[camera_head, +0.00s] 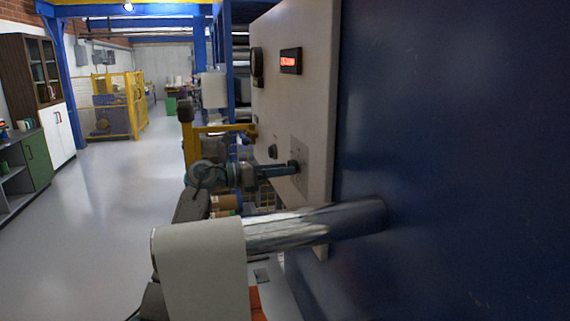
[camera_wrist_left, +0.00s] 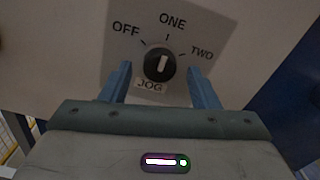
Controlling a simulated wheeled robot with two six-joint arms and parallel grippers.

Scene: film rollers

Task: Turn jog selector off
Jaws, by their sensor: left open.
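The jog selector (camera_wrist_left: 160,64) is a round black knob with a white pointer mark. It sits on a grey plate (camera_wrist_left: 190,25) labelled OFF, ONE, TWO and JOG. The pointer stands nearly upright, towards ONE. My left gripper (camera_wrist_left: 161,82) is open in the left wrist view, with one blue finger on each side below the knob. I cannot tell whether the fingers touch it. In the head view my left gripper (camera_head: 280,170) reaches to the pale control panel (camera_head: 290,110) and partly hides the plate. My right gripper is out of view.
A large blue wall (camera_head: 450,130) fills the right. A red display (camera_head: 290,61) and another dark knob (camera_head: 272,151) are on the panel. Open floor (camera_head: 90,230) lies left.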

